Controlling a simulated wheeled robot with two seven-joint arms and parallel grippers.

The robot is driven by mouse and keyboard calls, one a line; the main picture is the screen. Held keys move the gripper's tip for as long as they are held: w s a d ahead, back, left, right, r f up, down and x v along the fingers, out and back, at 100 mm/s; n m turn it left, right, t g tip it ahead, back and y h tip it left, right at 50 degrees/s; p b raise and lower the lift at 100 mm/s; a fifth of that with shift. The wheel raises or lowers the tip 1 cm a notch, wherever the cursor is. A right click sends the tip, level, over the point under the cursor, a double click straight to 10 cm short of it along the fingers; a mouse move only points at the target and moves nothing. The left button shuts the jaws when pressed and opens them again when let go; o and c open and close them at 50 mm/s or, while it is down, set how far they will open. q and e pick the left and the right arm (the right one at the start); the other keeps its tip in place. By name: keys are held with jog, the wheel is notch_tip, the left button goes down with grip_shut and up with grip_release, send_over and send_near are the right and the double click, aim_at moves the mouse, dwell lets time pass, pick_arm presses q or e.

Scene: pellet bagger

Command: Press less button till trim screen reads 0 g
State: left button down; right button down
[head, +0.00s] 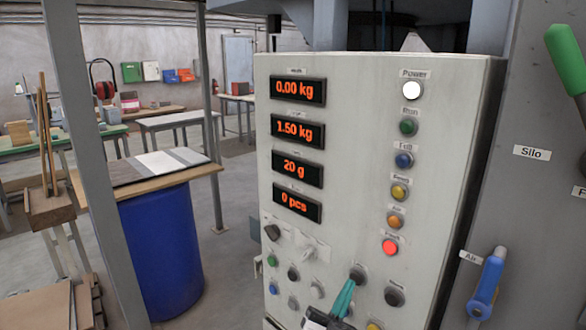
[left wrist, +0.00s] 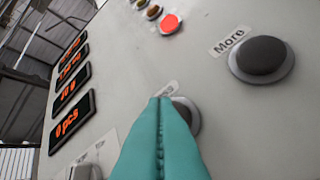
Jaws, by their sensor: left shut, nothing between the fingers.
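The trim screen (head: 297,169), the only one in grams, reads 20 g in orange on the white control panel. In the left wrist view the gram screen (left wrist: 69,88) is slanted and its first digit is hard to read. My left gripper (head: 350,284) is shut and empty, its teal fingertips at a dark round button (head: 358,273), which I take as the less button. In the left wrist view the fingertips (left wrist: 161,101) partly hide this button (left wrist: 188,113) and its label. I cannot tell whether they touch it. My right gripper is out of view.
The grey More button (left wrist: 262,57) sits right of the fingers; it also shows in the head view (head: 394,295). A red lit button (head: 389,246) is above. Several knobs and buttons lie to the left. A blue-handled lever (head: 487,283) stands at right.

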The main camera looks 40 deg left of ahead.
pick_arm(q)
jog(key=shift+s, duration=0.35)
jog(key=s+a+p, duration=0.1)
jog(key=s+p, duration=0.1)
jog(key=s, duration=0.4)
dwell(0.3)
dwell(2.1)
